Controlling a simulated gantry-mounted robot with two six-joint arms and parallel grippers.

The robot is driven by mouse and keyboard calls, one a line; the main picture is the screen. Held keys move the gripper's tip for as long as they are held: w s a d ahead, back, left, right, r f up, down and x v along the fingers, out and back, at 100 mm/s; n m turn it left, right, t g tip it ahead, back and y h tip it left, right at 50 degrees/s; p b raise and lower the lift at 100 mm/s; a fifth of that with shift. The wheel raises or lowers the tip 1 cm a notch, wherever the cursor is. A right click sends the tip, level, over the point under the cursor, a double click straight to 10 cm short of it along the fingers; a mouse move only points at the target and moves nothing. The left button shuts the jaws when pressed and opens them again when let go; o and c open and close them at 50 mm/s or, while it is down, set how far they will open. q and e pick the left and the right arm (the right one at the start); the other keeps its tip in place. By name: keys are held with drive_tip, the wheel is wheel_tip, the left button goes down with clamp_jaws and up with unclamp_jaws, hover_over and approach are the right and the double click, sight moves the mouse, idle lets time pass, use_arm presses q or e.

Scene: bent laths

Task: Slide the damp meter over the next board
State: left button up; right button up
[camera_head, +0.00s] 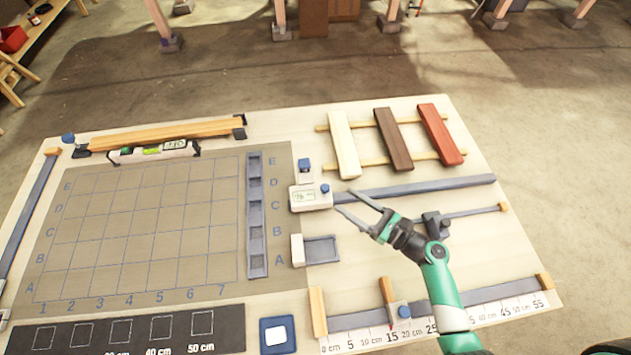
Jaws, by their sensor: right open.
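The likely damp meter (311,198) is a small white box with a grey display and a blue knob. It sits at the left end of a long grey rail (420,188). Three boards lie side by side across two thin wooden strips, above the rail: cream (345,145), dark brown (393,140) and red (440,135). My right gripper (345,200) is open and empty, its fingertips just right of the meter over the rail's left part. I cannot tell whether it touches either. My left gripper is not in view.
A gridded mat (140,230) fills the table's left, with a slotted grey strip (257,215) at its right side. A wooden lath with a level-like gauge (150,151) lies behind it. A ruler with a slider (399,311) is in front; a small clamp (436,222) stands right.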

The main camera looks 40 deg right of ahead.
sight(316, 186)
drive_tip(key=w, duration=0.3)
drive_tip(key=w+a+b, duration=0.1)
drive_tip(key=w, duration=0.3)
drive_tip(key=w+b, duration=0.1)
drive_tip(key=w, duration=0.3)
drive_tip(key=shift+w+a, duration=0.1)
drive_tip(key=shift+a, duration=0.3)
drive_tip(key=shift+c, duration=0.2)
clamp_jaws()
idle(0.5)
